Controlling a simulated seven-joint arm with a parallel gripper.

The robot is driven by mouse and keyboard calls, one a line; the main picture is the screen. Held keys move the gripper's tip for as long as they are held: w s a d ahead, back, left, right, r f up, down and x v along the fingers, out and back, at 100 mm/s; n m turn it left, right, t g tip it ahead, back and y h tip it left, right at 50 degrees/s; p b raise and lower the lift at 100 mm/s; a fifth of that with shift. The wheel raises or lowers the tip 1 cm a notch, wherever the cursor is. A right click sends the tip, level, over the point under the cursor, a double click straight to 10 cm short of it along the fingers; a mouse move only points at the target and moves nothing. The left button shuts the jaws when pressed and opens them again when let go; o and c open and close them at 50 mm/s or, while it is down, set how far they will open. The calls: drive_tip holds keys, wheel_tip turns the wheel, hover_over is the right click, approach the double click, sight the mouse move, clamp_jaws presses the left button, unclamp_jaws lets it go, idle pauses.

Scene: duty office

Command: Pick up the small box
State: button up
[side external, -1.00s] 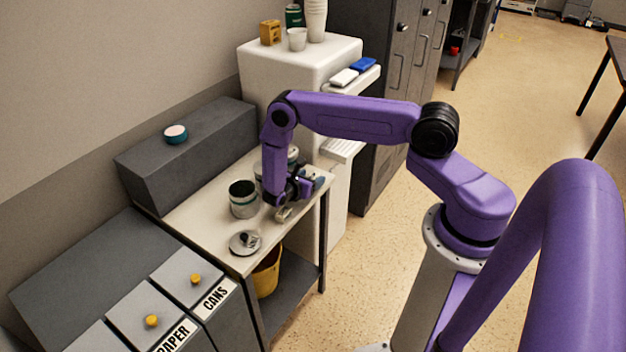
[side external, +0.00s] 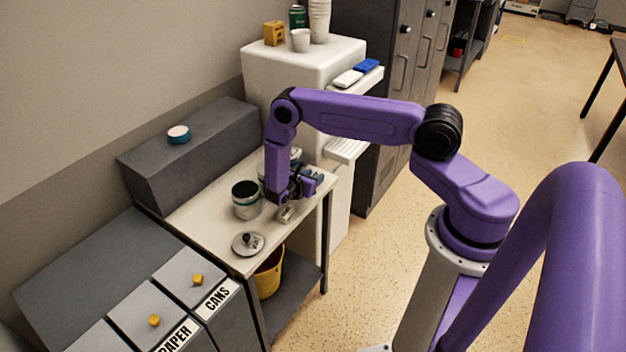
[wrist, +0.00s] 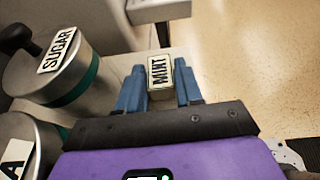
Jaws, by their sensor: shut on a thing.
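The small box (wrist: 160,76) is pale with a dark-edged label reading MINT. In the wrist view it sits between the two blue fingers of my gripper (wrist: 160,88), which are shut on it from both sides. In the side external view the small box (side external: 286,214) shows below my gripper (side external: 290,204), low over the pale counter top (side external: 215,212). I cannot tell whether the box touches the counter.
A lidded SUGAR canister (wrist: 55,62) stands left of the fingers, with another canister (wrist: 18,145) nearer. An open canister (side external: 246,200) and a loose lid (side external: 248,243) are on the counter. A white cabinet (side external: 300,72) stands behind. Open floor lies to the right.

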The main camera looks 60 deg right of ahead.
wheel_tip(320, 180, up, 2)
drive_tip(key=shift+r, duration=0.15)
drive_tip(key=s+a+r, duration=0.5)
drive_tip(key=s+r, duration=0.4)
drive_tip(key=s, duration=0.4)
drive_tip(key=shift+r, duration=0.4)
drive_tip(key=w+a+r, duration=0.3)
drive_tip(key=w+a, duration=0.4)
drive_tip(key=w, duration=0.4)
drive_tip(key=w+a+r, duration=0.2)
drive_tip(key=w+a, duration=0.5)
drive_tip(key=w, duration=0.5)
drive_tip(key=shift+a+f, duration=0.1)
drive_tip(key=shift+f, duration=2.65)
